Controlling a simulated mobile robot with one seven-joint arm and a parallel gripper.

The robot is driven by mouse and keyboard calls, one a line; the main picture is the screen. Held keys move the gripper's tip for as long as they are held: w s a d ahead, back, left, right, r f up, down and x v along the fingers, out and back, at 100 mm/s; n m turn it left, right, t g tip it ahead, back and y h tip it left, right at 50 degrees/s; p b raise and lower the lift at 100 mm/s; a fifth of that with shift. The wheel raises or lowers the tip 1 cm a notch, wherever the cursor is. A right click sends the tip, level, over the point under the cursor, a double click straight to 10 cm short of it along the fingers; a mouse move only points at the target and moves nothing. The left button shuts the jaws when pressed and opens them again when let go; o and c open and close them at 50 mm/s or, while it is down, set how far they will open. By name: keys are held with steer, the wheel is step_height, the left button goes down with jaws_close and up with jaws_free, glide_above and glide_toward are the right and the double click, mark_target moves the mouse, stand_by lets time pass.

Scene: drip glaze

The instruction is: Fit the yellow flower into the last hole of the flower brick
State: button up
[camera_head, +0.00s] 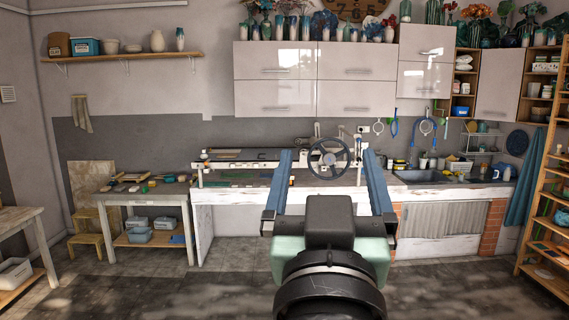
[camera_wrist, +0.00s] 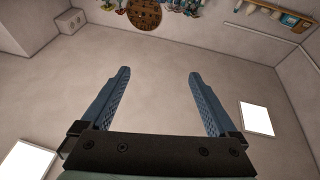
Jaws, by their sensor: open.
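My gripper (camera_head: 329,175) is raised in front of my body in the head view, well back from the long counter. Its two blue fingers are wide apart with nothing between them. The wrist view shows the same open, empty gripper (camera_wrist: 158,88) against the bare wall and ceiling. Several vases with flowers and leaves stand high on top of the wall cupboards, too small to tell apart. I cannot make out a yellow flower or a flower brick in either view.
A long counter (camera_head: 230,222) runs along the back wall, with a slab roller and its wheel (camera_head: 329,159) on it. A sink (camera_head: 421,177) is to the right. A small work table (camera_head: 150,189) stands left, a wooden shelf rack (camera_head: 546,215) far right. Floor between is clear.

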steer(key=s+a+r+t+y, duration=0.2)
steer(key=s+a+r+t, duration=0.2)
steer(key=s+r, duration=0.5)
steer(key=shift+s+a+r+n+t+y, duration=0.15)
steer(key=shift+s+r+n+t+y, duration=0.25)
steer(key=shift+r+t, duration=0.2)
steer(key=shift+f, duration=0.1)
step_height(320, 180, down, 12)
steer(key=b, duration=1.2)
steer(key=shift+f, duration=0.15)
